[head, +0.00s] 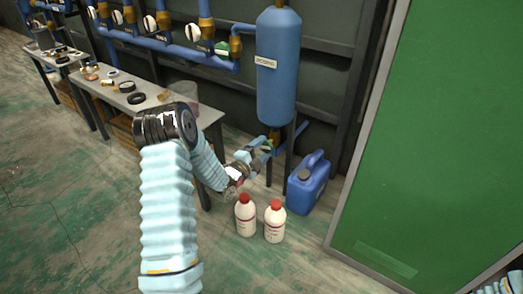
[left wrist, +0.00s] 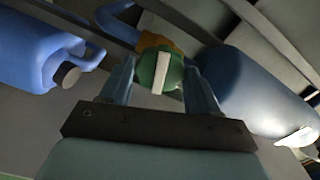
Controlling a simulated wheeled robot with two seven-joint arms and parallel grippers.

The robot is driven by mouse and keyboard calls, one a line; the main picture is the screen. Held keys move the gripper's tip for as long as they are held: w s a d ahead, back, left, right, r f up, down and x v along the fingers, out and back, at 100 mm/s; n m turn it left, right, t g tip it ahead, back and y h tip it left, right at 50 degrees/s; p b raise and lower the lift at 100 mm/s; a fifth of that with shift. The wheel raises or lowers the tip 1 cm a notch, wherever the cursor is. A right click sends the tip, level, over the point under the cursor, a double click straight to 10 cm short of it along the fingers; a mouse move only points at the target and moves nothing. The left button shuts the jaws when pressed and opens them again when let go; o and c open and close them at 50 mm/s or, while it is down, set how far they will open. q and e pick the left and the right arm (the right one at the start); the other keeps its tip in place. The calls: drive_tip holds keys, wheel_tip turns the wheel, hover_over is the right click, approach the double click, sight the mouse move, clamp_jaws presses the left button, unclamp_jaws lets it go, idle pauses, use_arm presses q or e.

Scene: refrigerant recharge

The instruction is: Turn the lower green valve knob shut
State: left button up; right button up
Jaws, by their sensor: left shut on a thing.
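My left gripper (head: 262,147) reaches in below the tall blue tank (head: 279,70) in the head view. In the left wrist view the two fingers of my left gripper (left wrist: 160,78) stand on either side of the lower green valve knob (left wrist: 146,72), which has a white bar across its face. The gripper is shut on this knob. The knob sits on a brass fitting (left wrist: 158,42) on a blue pipe (left wrist: 115,14). In the head view the knob is mostly hidden by the gripper. My right gripper is not in view.
A blue jerrycan (head: 306,190) and two white bottles with red caps, one left (head: 245,217) and one right (head: 274,222), stand on the floor nearby. A grey workbench (head: 190,118) with parts is at the left. A green panel (head: 440,150) fills the right.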

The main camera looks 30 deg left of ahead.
use_arm(q)
drive_tip(key=m, duration=0.3)
drive_tip(key=o, duration=1)
drive_tip(key=shift+o, duration=0.2)
drive_tip(key=shift+s, duration=0.1)
drive_tip(key=s, duration=0.6)
drive_tip(key=shift+s+a, duration=0.3)
drive_tip(key=shift+s, duration=0.1)
